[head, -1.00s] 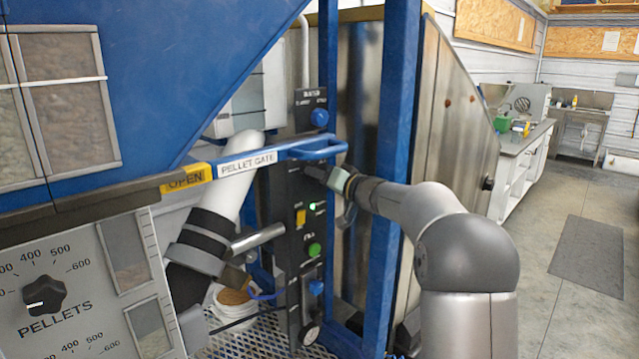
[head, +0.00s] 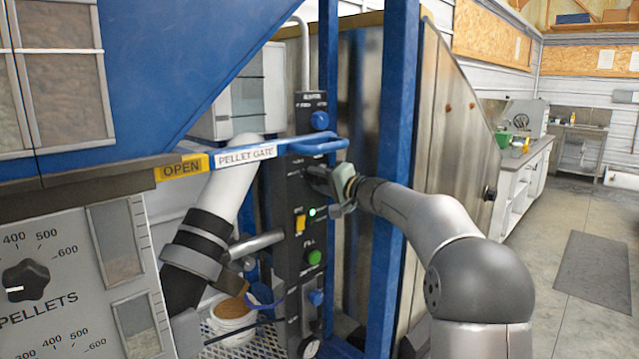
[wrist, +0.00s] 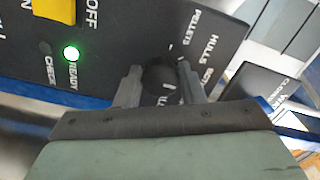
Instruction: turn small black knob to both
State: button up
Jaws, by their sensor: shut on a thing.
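The small black knob (wrist: 160,79) is on the dark control panel (head: 292,240), with labels PELLETS, HULLS and a partly hidden one around it in the wrist view. My gripper (wrist: 160,85) has one finger on each side of the knob and is shut on it. In the head view my gripper (head: 318,180) reaches the panel from the right, just below the blue pellet gate handle, and hides the knob. A white mark shows near the knob's upper edge in the wrist view; which label it points to is hard to tell.
A yellow switch (head: 300,223), a lit green READY light (head: 312,212) and a green button (head: 314,257) sit below the knob. The blue PELLET GATE handle (head: 318,146) juts out just above my gripper. A blue post (head: 388,180) stands close behind my arm.

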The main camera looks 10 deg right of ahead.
dwell(0.3)
jog(key=o, duration=1)
jog(key=b+v, duration=0.4)
jog(key=v, duration=1.3)
jog(key=shift+s+d, duration=0.15)
jog(key=shift+s, duration=0.05)
jog(key=s+a+f+n+g+h+p, duration=0.35)
jog(key=s+a+f+g, duration=0.65)
jog(key=s+a+f, duration=0.55)
jog(key=s+d+f+n+g+h+p, duration=0.1)
jog(key=s+f+h, duration=0.1)
jog(key=s, duration=0.4)
jog(key=s+d+f+n+g+h+p, duration=0.1)
jog(key=s+d+f+g+h, duration=0.1)
jog(key=s+f, duration=0.2)
jog(key=s+d+f+n+g+h+p, duration=0.1)
jog(key=s+f+h+p, duration=0.1)
jog(key=s, duration=0.8)
jog(key=shift+s+d+f+n+h, duration=0.15)
jog(key=shift+f+n+h, duration=0.15)
jog(key=shift+f, duration=0.6)
